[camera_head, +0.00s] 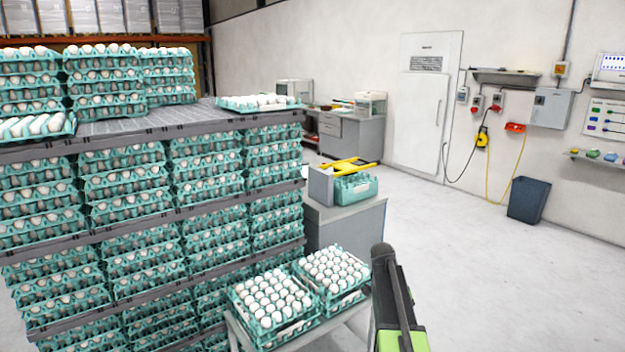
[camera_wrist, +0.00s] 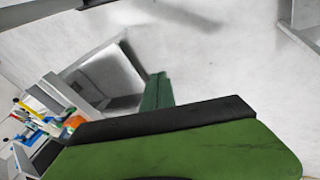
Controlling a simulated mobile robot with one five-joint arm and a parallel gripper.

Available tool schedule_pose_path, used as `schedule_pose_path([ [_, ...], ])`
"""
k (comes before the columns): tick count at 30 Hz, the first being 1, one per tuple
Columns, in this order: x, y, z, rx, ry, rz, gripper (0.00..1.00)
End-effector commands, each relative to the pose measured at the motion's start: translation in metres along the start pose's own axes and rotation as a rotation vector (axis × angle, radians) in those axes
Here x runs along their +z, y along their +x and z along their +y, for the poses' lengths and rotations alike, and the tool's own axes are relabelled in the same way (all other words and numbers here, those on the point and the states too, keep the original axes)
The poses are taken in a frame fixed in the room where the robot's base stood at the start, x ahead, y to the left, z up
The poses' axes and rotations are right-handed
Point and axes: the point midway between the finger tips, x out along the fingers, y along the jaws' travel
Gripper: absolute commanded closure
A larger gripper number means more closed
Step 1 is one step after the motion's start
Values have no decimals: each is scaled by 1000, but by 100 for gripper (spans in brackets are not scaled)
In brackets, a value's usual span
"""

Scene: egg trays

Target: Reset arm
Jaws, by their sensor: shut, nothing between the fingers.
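My gripper (camera_head: 384,262) shows in the head view at the bottom, right of centre, as a dark upright end above a bright green part of my arm. It is shut and empty, raised in front of the open floor. It stands just right of the low stand with egg trays in the picture. In the wrist view a green part with a black edge (camera_wrist: 165,122) fills the lower middle, and no object is held there. The fingertips are not clear in either view.
A tall rack of stacked teal egg trays (camera_head: 120,185) fills the left. Two egg trays (camera_head: 272,300) (camera_head: 333,272) sit on a low stand. Behind are a grey cabinet (camera_head: 345,228) with a teal crate (camera_head: 355,189) and a dark bin (camera_head: 528,200). Floor at right is clear.

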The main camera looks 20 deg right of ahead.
Motion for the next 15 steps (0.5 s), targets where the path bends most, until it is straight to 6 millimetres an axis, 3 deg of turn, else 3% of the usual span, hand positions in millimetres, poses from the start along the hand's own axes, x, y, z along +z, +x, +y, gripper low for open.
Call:
schedule_pose_path([
  [1,48,-11,-6,-35,-106,12,100],
  [3,106,-23,-15,-84,-258,22,100],
  [9,254,-42,-7,-226,-722,45,100],
  [12,310,-41,15,-312,-980,51,100],
  [15,328,-36,31,-404,-1191,57,100],
])
